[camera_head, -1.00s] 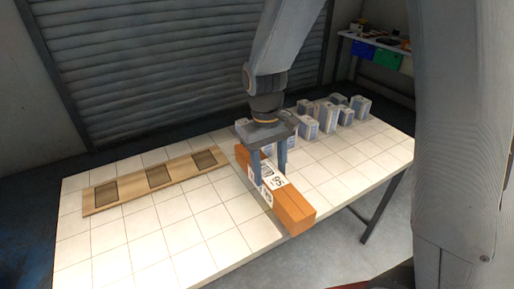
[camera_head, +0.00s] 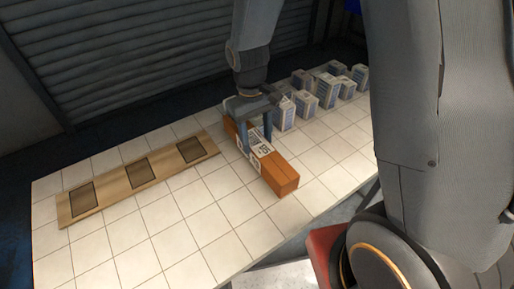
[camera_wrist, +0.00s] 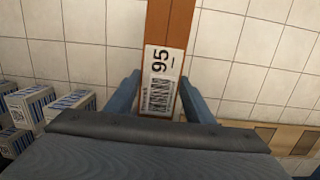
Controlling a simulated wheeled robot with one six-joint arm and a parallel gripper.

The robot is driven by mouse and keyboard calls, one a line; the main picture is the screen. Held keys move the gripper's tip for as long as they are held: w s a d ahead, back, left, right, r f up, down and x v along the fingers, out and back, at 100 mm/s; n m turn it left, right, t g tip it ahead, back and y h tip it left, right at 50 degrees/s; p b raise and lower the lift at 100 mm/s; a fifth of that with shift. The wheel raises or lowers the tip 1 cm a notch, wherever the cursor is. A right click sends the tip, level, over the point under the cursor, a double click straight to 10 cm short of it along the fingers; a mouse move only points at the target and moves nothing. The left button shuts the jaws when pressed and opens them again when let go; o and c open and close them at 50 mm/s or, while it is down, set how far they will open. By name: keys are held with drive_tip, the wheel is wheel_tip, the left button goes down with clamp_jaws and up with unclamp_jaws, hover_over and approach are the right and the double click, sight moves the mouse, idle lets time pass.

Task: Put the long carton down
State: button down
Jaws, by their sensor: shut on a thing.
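The long carton (camera_head: 279,175) is orange-brown with a white barcode label marked 95. In the head view it lies level over the white tiled table, right of the wooden board; I cannot tell whether it touches the tiles. My gripper (camera_head: 257,146) points down and is shut on the carton near its middle, one finger on each side. In the wrist view the carton (camera_wrist: 171,25) runs up from between the fingers (camera_wrist: 165,100), label facing the camera. The part below the label is hidden by my gripper.
A wooden board (camera_head: 119,181) with 3 dark square recesses lies on the left of the tiled table (camera_head: 215,241). Several white-and-blue boxes (camera_head: 327,90) stand at the back right, close behind my gripper. Tiles in front of the board are bare.

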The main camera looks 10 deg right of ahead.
drive_tip(key=shift+f+p, duration=0.5)
drive_tip(key=shift+f, duration=1.95)
drive_tip(key=c, duration=1.2)
unclamp_jaws()
drive_tip(key=shift+f, duration=0.15)
drive_tip(key=o, duration=0.4)
drive_tip(key=shift+c, duration=0.2)
